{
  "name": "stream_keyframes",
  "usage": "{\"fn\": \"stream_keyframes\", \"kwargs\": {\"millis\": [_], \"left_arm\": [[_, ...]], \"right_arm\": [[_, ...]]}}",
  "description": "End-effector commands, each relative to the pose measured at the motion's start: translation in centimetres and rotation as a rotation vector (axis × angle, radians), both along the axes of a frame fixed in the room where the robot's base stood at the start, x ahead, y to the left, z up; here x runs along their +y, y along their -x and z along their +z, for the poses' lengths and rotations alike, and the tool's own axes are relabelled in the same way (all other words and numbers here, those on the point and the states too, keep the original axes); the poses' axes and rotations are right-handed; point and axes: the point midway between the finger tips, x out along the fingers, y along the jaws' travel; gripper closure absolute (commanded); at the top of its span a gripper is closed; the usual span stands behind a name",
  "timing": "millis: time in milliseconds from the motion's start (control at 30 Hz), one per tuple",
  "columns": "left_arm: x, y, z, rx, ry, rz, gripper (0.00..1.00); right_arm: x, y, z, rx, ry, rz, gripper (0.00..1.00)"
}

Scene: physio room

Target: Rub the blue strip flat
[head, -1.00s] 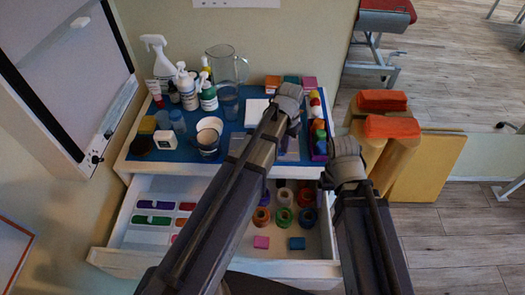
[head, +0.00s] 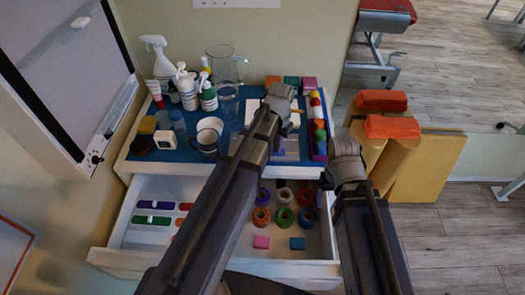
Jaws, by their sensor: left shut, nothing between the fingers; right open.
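A small blue patch (head: 279,152), which may be the blue strip, shows just right of my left forearm on a grey flat piece (head: 291,148) on the cabinet top. Much of that area is hidden behind the arm, so I cannot tell whether the strip lies flat. My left gripper (head: 281,93) is shut and empty above the back of the cabinet top, near a white sheet (head: 253,109). Its fingertips are hardly visible, and contact cannot be told. My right gripper (head: 346,160) is open and empty, off the cabinet's right edge.
Bottles, a glass jug (head: 224,72) and a mug (head: 207,135) crowd the left of the blue cabinet top (head: 180,154). Coloured items line its right edge. The open drawer (head: 200,265) below holds tape rolls and coloured packs.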

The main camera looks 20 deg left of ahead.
Motion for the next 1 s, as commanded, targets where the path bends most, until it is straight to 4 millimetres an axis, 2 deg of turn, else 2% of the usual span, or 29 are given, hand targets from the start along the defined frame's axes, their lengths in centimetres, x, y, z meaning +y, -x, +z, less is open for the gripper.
{"fn": "stream_keyframes", "kwargs": {"millis": [1000], "left_arm": [[-2.2,-0.7,0.0,-0.001,0.002,-0.002,1.0]], "right_arm": [[0.0,0.0,0.0,0.0,0.0,0.0,0.18]]}}
